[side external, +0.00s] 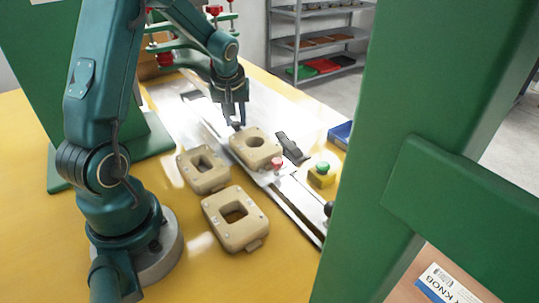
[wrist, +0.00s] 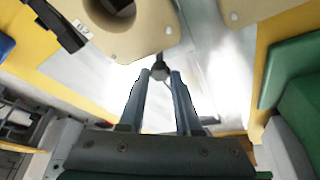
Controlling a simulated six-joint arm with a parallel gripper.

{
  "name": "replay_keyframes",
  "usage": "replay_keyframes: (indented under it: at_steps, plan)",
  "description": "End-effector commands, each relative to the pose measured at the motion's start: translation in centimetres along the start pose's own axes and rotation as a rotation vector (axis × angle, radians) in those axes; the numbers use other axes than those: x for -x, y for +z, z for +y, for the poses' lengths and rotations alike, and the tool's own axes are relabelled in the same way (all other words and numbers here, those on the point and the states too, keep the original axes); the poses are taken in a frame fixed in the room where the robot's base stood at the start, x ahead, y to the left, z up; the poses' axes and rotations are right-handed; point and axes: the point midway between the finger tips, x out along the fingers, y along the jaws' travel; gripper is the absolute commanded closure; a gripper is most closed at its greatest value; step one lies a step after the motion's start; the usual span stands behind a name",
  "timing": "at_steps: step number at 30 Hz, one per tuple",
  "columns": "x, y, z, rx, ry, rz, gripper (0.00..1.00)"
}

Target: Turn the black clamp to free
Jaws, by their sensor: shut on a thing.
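My gripper (side external: 237,120) points down just behind the beige block with a round hole (side external: 257,149). In the wrist view my gripper (wrist: 161,73) has its fingertips around a small dark knob (wrist: 160,70) on a stem, and is shut on it. The knob sits close to the edge of the beige block (wrist: 145,40) and appears to be the handle of the black clamp. The fingers hide most of it in the side view, so its turn angle is unclear. A flat black part (side external: 291,149) lies right of the block; it also shows in the wrist view (wrist: 57,24).
A red-knobbed clamp (side external: 277,164) stands at the block's near right side. Two beige blocks with square holes (side external: 203,170) (side external: 236,217) lie nearer on the yellow table. A yellow box with a green button (side external: 321,175) and a blue bin (side external: 341,134) stand to the right.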

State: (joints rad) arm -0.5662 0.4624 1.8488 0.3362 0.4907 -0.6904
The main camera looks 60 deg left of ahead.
Motion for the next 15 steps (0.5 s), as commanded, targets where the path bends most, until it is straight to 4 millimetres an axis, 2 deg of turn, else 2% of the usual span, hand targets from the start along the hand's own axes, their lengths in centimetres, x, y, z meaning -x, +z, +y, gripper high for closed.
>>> replay_keyframes:
  at_steps: [15]
  plan:
    - [0.04,0.03,-0.45,-0.332,0.139,-0.005,1.00]
